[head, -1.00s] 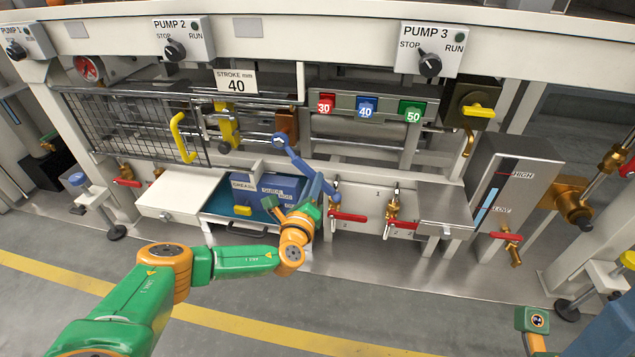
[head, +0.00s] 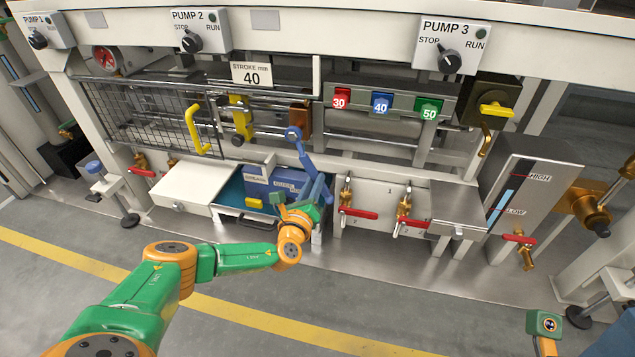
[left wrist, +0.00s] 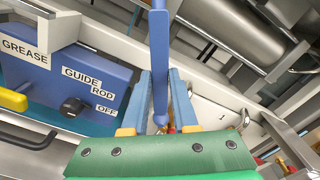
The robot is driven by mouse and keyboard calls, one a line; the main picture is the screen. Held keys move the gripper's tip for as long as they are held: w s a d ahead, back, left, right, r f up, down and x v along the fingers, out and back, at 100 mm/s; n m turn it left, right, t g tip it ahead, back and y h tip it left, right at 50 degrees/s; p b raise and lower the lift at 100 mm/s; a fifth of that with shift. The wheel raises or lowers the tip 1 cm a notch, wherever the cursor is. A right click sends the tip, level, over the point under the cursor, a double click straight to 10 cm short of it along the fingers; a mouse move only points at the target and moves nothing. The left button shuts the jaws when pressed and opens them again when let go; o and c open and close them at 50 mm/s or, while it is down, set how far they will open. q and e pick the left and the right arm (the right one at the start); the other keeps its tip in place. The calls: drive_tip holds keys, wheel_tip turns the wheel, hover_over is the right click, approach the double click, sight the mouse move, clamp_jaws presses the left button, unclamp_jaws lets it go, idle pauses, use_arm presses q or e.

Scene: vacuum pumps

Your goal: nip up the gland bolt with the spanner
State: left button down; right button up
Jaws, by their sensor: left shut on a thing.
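The blue spanner (head: 305,158) stands steeply in the head view, its ring end up by the brown gland block (head: 300,117) below the stroke sign. The gland bolt cannot be made out; the spanner's ring covers that spot, and I cannot tell how well it is seated. My left gripper (head: 318,190) is shut on the lower part of the spanner. In the left wrist view the spanner (left wrist: 160,50) runs upward between the two blue fingers of the gripper (left wrist: 162,85). My right gripper is not in view.
An open drawer holds a blue box (head: 275,182) marked GREASE and GUIDE ROD OFF, just left of my gripper. Red-handled valves (head: 358,213) are close on the right. A mesh guard (head: 140,112) with a yellow handle (head: 195,130) is at left. The floor in front is clear.

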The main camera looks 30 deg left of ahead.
use_arm(q)
drive_tip(key=shift+a, duration=0.15)
drive_tip(key=shift+a, duration=0.2)
drive_tip(key=shift+w+d+r+n, duration=0.15)
drive_tip(key=shift+d+r+n, duration=0.15)
drive_tip(key=shift+d+n, duration=0.3)
idle(1.1)
drive_tip(key=shift+w+d+r+n, duration=0.2)
drive_tip(key=shift+d+r+n, duration=0.55)
drive_tip(key=shift+d+n, duration=0.2)
idle(1.3)
drive_tip(key=shift+a+p, duration=0.1)
drive_tip(key=shift+p, duration=0.2)
drive_tip(key=shift+s+a+f+m, duration=0.25)
drive_tip(key=shift+a+f+m, duration=0.25)
drive_tip(key=shift+m, duration=0.25)
drive_tip(key=shift+s, duration=0.15)
